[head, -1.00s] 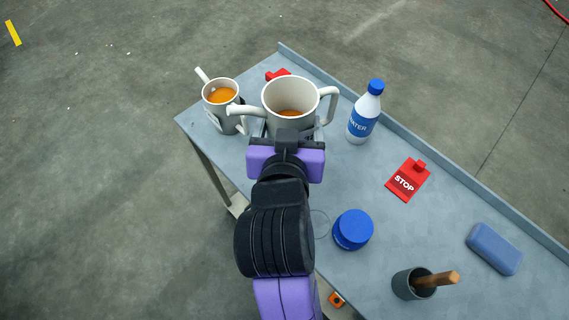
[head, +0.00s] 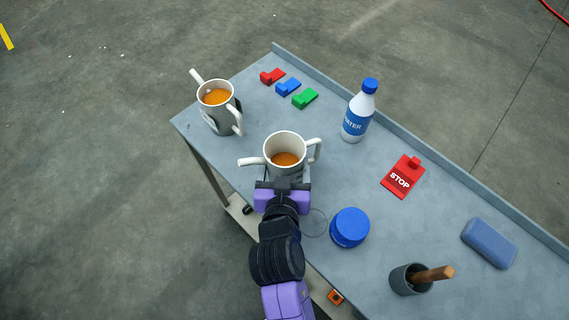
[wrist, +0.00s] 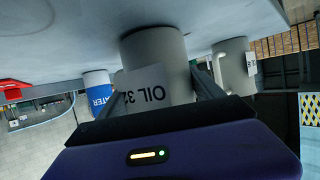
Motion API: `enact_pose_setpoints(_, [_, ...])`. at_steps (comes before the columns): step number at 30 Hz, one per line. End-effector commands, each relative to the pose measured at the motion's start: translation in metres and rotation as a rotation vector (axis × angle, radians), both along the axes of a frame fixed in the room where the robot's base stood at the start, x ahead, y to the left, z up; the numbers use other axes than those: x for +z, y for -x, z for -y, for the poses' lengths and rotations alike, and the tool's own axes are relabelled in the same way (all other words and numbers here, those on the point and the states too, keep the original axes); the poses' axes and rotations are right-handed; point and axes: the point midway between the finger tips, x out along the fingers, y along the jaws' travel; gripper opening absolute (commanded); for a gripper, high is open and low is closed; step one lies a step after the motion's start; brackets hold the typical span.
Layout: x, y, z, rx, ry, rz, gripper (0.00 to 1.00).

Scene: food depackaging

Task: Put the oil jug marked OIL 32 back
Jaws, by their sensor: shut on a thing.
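The oil jug marked OIL 32 (head: 286,146) is a pale two-handled jug with orange oil inside. It is upright in my gripper (head: 284,183), near the table's front edge. In the wrist view the OIL 32 label (wrist: 146,88) shows upside down, with a gripper finger on each side of the jug. The jug's base is at or close to the tabletop; I cannot tell whether it touches. A second similar jug with oil (head: 214,108) stands at the table's left end, apart from the held one; its label is not readable.
Red, blue (head: 288,87) and green pieces lie behind. A thin ring (head: 315,222) shows beside the jar.

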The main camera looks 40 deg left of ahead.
Motion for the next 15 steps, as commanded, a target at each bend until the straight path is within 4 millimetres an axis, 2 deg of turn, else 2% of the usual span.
enact_pose_setpoints(12, [-0.0043, -0.0004, -0.0005, 0.001, -0.003, 0.004, 0.12])
enact_pose_setpoints(13, [-0.0056, -0.0001, -0.0002, 0.000, -0.001, 0.001, 0.78])
enact_pose_setpoints(15, [-0.0046, 0.0001, -0.0002, 0.000, -0.001, 0.001, 0.92])
